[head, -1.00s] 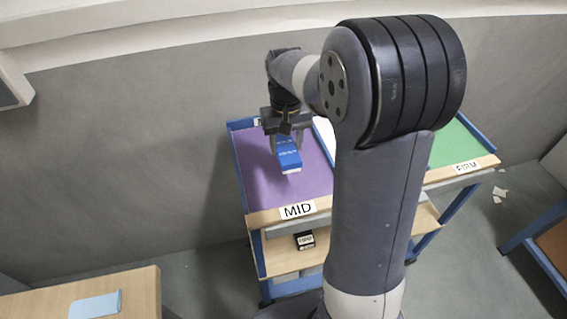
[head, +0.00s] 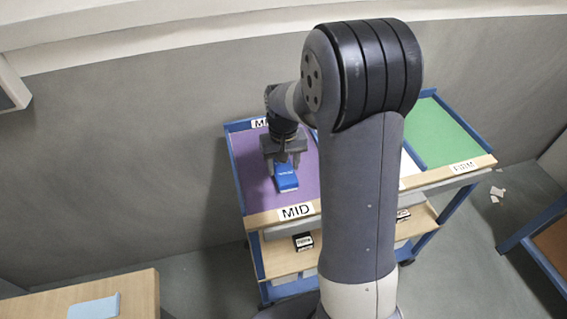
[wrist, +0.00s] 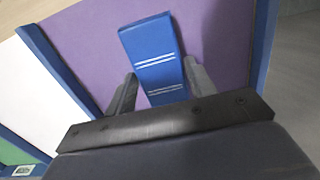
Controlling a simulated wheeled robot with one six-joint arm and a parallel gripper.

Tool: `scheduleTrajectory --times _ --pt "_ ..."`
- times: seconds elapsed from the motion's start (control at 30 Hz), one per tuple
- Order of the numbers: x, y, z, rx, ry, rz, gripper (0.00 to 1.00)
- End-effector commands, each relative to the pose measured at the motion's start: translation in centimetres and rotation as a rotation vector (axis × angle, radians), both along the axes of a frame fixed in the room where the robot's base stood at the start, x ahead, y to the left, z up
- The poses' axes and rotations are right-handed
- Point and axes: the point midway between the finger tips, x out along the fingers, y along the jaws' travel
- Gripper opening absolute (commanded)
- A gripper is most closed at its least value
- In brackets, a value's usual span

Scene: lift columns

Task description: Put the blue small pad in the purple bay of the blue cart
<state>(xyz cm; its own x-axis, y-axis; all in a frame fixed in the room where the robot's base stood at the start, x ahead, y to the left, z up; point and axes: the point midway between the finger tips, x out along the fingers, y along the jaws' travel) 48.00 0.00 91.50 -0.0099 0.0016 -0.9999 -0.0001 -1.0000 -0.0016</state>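The blue small pad (head: 286,179) lies flat on the purple bay (head: 252,185) of the blue cart (head: 229,126), in the bay's right half. It also shows in the wrist view (wrist: 152,50), with white stripes across it. My gripper (head: 284,170) is right above the pad, with its fingers (wrist: 160,68) on either side of it. In the wrist view the fingers stand apart with a narrow gap to each side of the pad, so the gripper is open. My arm hides the cart's middle.
The cart's green bay (head: 440,135) is at the right, marked FIRM; the purple bay's front label (head: 295,211) reads MID. A blue divider (wrist: 55,65) edges the purple bay. A wooden table (head: 140,295) with a light blue pad (head: 95,307) is at lower left.

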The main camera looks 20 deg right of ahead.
Motion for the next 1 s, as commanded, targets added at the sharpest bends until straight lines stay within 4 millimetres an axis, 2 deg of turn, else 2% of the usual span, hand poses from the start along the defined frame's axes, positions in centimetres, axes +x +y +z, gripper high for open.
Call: scheduleTrajectory --times 0.03,0.2,0.43,0.57,1.0 --pt "0.0 0.0 0.0 0.000 0.000 0.000 0.56" --pt "0.0 0.0 0.0 0.000 0.000 0.000 0.70" --pt "0.0 0.0 0.1 0.000 0.000 0.000 0.70" --pt "0.1 0.0 0.9 0.000 -0.002 0.000 0.70" --pt "0.2 0.0 9.7 0.000 -0.004 0.000 0.70"
